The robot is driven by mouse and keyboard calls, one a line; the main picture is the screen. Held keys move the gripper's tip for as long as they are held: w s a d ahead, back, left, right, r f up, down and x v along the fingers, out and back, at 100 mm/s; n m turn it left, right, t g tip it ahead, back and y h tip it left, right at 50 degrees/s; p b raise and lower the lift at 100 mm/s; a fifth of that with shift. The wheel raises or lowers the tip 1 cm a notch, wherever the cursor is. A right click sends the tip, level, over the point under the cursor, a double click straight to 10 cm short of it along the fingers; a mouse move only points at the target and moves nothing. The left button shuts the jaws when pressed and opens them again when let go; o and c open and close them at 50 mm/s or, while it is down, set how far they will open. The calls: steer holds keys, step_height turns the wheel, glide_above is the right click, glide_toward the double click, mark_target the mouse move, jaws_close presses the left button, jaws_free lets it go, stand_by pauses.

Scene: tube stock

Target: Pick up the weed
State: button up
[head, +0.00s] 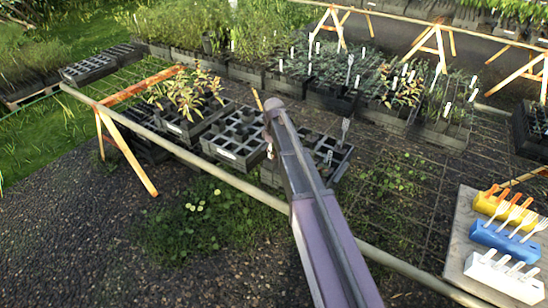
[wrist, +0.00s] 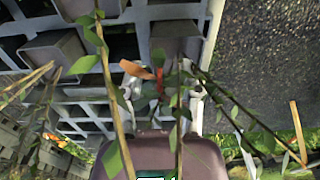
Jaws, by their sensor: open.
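No plant is marked as the weed, and I cannot tell for certain which one it is. In the wrist view, thin leafy stems (wrist: 105,70) rise close to the camera, and a small sprig with an orange-brown leaf (wrist: 138,70) shows between the fingers. My gripper (wrist: 160,76) is open over the cells of a grey tray (wrist: 85,92); I see no plant clamped in it. In the head view, my arm reaches over the black cell trays (head: 232,142) and hides most of the gripper. A tall reddish-green plant (head: 188,92) stands in the tray to the left.
A long pole (head: 240,186) on wooden trestles (head: 130,152) runs in front of the trays. Planted trays with white labels (head: 310,90) stand behind. A board at right holds yellow (head: 503,208), blue (head: 505,240) and white (head: 503,277) blocks with forks. Low greenery (head: 200,220) grows on the dark ground.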

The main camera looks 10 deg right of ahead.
jaws_close()
steer(key=shift+r, duration=0.25)
step_height(320, 180, up, 10)
steer(key=p, duration=1)
steer(key=shift+f, duration=0.2)
steer(key=shift+r, duration=0.1)
stand_by(0.6)
